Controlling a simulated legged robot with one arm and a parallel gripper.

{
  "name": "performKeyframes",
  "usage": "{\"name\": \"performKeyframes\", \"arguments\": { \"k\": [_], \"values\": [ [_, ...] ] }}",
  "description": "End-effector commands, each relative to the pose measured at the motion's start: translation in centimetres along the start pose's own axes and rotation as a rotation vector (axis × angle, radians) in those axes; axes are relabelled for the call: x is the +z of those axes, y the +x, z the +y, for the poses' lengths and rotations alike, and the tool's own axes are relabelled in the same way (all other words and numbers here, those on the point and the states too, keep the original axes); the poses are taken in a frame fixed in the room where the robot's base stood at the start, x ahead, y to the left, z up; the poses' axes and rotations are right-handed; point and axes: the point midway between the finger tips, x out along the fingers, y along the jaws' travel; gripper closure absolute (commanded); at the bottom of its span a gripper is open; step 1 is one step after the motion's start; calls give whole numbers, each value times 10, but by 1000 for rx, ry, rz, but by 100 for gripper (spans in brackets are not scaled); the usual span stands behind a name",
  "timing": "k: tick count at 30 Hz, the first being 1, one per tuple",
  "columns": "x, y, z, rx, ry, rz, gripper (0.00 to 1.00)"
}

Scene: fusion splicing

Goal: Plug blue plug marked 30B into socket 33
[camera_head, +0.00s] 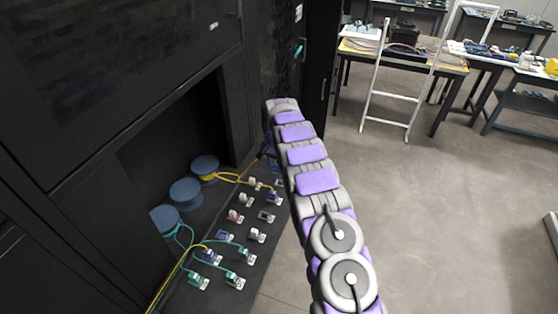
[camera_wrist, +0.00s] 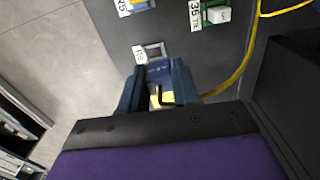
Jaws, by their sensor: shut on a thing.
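In the wrist view my gripper (camera_wrist: 159,86) is shut on a blue plug (camera_wrist: 160,70), with dark blue fingers on both sides of it. A yellow cable (camera_wrist: 241,72) runs from beside the gripper up the right side. Just beyond the plug is a grey socket (camera_wrist: 152,50) with a white label whose number I cannot read surely. The plug's front overlaps the socket's near edge in this view; I cannot tell whether it is inserted. In the head view my arm reaches over the dark panel (camera_head: 262,236), and the gripper and held plug are mostly hidden behind it.
In the wrist view a green socket (camera_wrist: 214,14) with a white plug and a blue socket (camera_wrist: 131,6) lie farther up. In the head view several plugs and sockets cover the panel. Blue spools (camera_head: 186,193) stand left, beneath a black cabinet (camera_head: 110,70).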

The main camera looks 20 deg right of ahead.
Motion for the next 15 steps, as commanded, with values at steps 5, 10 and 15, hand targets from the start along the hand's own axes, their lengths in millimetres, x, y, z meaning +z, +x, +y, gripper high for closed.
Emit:
{"name": "performKeyframes", "arguments": {
  "k": [5,10,15],
  "values": [
    [-13,4,10,1,59,-4,100],
    [-12,5,11,-2,68,-5,100],
    [3,4,3,0,63,-1,100]
  ]
}}
